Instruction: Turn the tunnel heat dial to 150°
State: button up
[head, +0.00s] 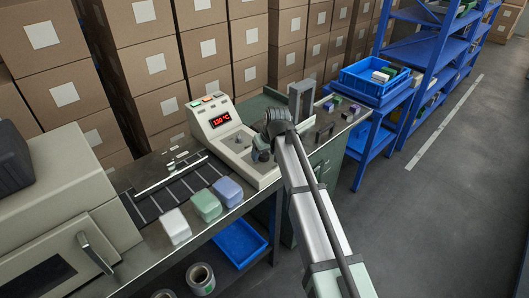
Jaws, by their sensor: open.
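The control console (221,122) is a cream sloped box on the bench, with a red lit display (220,119) that appears to read 130 °C. Small grey controls sit on its lower face below the display. I cannot tell which of them is the heat dial; its pointer and markings are too small to read. My gripper (262,152) is over the right part of the console's lower face and hides some of it. It is open, pointing down at the panel. I cannot tell whether its fingers touch a control.
White, green (206,205) and blue blocks stand beside the dark conveyor (175,192), left of the console. A grey post (300,101) rises behind my arm. A large cream machine (60,215) is at left; blue shelving (432,50) is at right.

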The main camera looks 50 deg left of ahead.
jog(key=shift+c, duration=0.5)
jog(key=c, duration=0.9)
jog(key=shift+c, duration=0.2)
jog(key=m+t, duration=0.1)
jog(key=m, duration=0.2)
jog(key=m+t+h, duration=0.1)
jog(key=m, duration=0.1)
jog(key=shift+s+a+m, duration=0.15)
jog(key=shift+m, duration=0.25)
jog(key=m+h, duration=0.1)
jog(key=m, duration=0.2)
jog(key=m+t+h, duration=0.1)
jog(key=m, duration=0.2)
jog(key=shift+a, duration=0.1)
